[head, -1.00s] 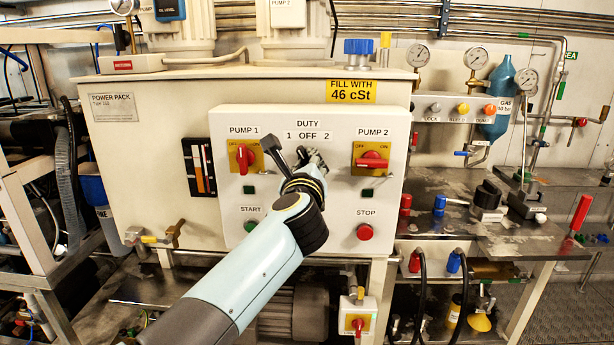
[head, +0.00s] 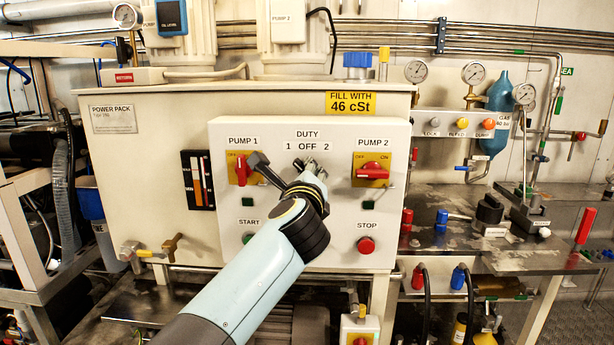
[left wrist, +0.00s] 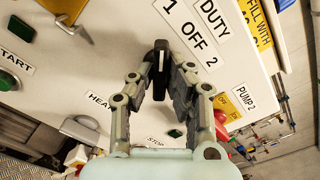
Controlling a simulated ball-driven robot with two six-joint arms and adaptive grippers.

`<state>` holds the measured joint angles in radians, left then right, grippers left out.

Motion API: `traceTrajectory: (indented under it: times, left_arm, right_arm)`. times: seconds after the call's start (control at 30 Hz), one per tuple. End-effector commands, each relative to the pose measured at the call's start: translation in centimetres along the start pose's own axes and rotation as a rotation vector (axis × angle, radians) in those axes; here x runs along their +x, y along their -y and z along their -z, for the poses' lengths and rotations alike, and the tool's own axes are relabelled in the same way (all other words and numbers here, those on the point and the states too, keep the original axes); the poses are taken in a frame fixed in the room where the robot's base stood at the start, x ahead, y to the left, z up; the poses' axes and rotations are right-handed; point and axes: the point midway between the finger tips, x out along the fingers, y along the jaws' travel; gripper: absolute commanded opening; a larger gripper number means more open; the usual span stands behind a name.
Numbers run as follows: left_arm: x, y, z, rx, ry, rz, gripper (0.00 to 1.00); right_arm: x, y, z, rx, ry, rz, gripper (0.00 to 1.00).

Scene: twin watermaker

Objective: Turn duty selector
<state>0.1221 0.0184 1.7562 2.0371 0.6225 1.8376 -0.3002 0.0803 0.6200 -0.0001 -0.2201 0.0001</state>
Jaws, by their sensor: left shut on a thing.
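The duty selector is a black knob (left wrist: 161,62) with a pale line, seen in the left wrist view below the DUTY 1 OFF 2 label (left wrist: 192,33). Its line points up in that view, leaning toward the 1 side. My left gripper (left wrist: 160,82) is shut on the knob, a finger on each side. In the head view my left gripper (head: 313,168) is at the panel just under the DUTY label (head: 307,140), and it mostly hides the knob. My right gripper is not in view.
The red PUMP 2 switch (head: 371,171) is to the right. The red STOP button (head: 366,245) is below right; the START button is partly hidden by my arm.

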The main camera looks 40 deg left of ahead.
Motion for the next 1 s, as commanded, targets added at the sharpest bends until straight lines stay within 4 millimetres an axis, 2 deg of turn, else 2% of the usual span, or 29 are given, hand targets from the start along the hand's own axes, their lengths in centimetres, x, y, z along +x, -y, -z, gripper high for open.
traceTrajectory:
  times: [0.03, 0.07, 0.23, 0.57, 0.8, 1.0]
  left_arm:
    - [0.0, -0.1, 0.1, -0.003, -0.003, -0.003, 0.00]
    - [0.0, -0.1, 0.1, -0.003, -0.003, -0.003, 0.16]
    - [0.0, -0.1, 0.1, -0.002, -0.002, -0.002, 0.37]
    - [-0.6, -0.1, 0.1, -0.002, -0.002, -0.001, 0.37]
    - [-4.7, -0.1, 0.2, -0.004, -0.004, -0.004, 0.37]
    - [-7.1, -0.1, 0.1, -0.002, -0.002, -0.002, 0.37]
  right_arm:
    - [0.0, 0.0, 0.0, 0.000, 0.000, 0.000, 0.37]
    - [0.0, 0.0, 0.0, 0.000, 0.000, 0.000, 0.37]
    - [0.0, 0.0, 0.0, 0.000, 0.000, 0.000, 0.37]
    - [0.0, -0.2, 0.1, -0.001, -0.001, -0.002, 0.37]
    - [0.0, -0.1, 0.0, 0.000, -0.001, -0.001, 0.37]
    - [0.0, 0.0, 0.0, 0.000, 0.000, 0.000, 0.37]
